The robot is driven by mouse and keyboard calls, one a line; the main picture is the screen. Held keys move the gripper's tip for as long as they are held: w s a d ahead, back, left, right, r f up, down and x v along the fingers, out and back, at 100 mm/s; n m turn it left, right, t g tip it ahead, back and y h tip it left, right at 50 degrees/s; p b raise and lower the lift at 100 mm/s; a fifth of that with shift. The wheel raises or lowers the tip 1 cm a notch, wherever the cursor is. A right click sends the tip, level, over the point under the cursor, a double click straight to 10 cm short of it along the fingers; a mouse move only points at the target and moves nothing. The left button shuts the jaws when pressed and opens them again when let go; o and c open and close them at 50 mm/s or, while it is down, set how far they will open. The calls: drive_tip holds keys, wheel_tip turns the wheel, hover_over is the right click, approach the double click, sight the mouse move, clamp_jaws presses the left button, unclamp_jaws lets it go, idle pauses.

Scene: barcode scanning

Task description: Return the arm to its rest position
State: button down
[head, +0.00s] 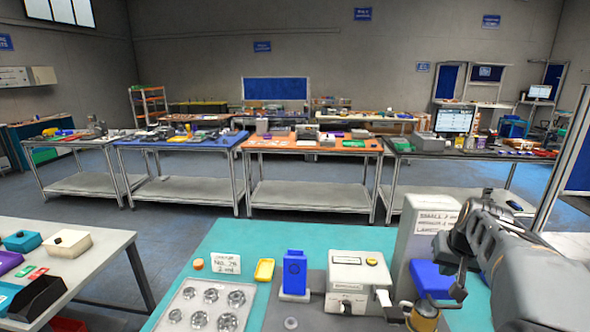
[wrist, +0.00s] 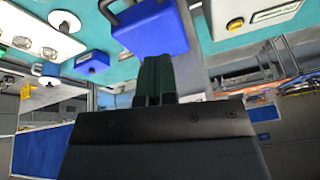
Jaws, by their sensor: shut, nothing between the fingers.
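My gripper (wrist: 157,64) shows in the wrist view with its dark fingers together and nothing between them. In that view, a blue block with a dark handle (wrist: 155,28) lies beyond the fingertips; I see no contact, but cannot judge the gap. In the head view, my grey arm reaches in from the right edge above the teal-topped table (head: 330,236). Its forward end is beside the white labelled box (head: 412,240). The fingers cannot be made out clearly there. The blue block (head: 431,279) sits below and left of the arm.
A side table (head: 110,247) is at left. Bare floor separates these from the back benches.

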drive_tip(key=s+a+f+n, duration=0.2)
drive_tip(key=s+a, duration=0.4)
drive_tip(key=a, duration=0.4)
drive_tip(key=s+a+f+n, duration=0.2)
drive_tip(key=s+a, duration=0.5)
drive_tip(key=a, duration=0.3)
drive_tip(key=shift+s+t+y, duration=0.3)
drive_tip(key=shift+y, duration=0.1)
drive_tip(key=shift+f, duration=0.1)
drive_tip(key=shift+d, duration=0.1)
